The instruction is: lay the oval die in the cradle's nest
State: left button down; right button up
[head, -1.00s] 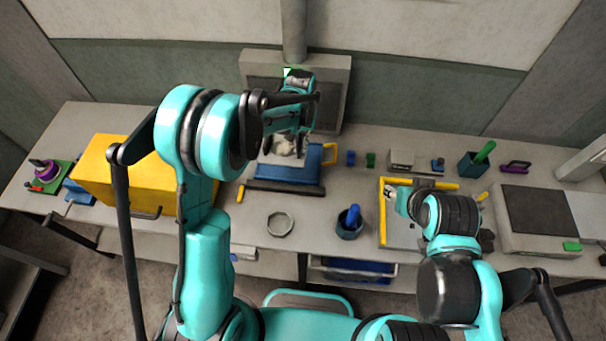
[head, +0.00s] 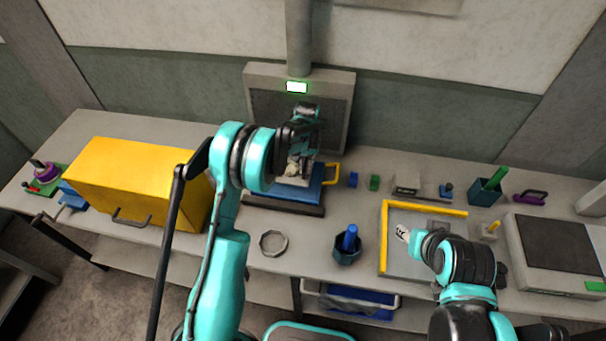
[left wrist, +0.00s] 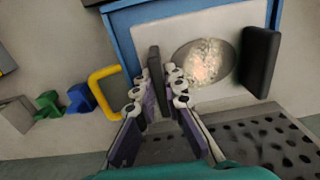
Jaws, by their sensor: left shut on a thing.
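The cradle is a blue-framed block (head: 311,193) with a yellow handle, standing before the press at the back; its pale top fills much of the left wrist view (left wrist: 117,45). A grey metallic oval (left wrist: 203,62) with a bright speckled patch shows there, between two dark upright bars; I take it as the oval die's face. My left gripper (left wrist: 157,80) is shut, its fingers on both sides of the left dark bar (left wrist: 153,58). In the head view the left gripper (head: 297,168) is over the cradle. Whether the die is seated cannot be told; the nest is hidden.
The press (head: 257,105) with a lit panel stands behind. A yellow box (head: 135,180) is left of the cradle, a ring (head: 273,243) and dark cup (head: 347,251) in front. My right gripper (head: 403,232) is over a yellow-edged tray (head: 384,240), its jaws unclear.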

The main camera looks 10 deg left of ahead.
pick_arm(q)
jog(key=shift+w+a+f, duration=0.3)
jog(key=shift+a+f, duration=0.05)
jog(key=shift+a, duration=0.05)
jog(key=shift+f, duration=1.95)
jog(key=shift+f+b, duration=0.15)
jog(key=shift+b, duration=0.2)
jog(key=c, duration=1.6)
grip_release()
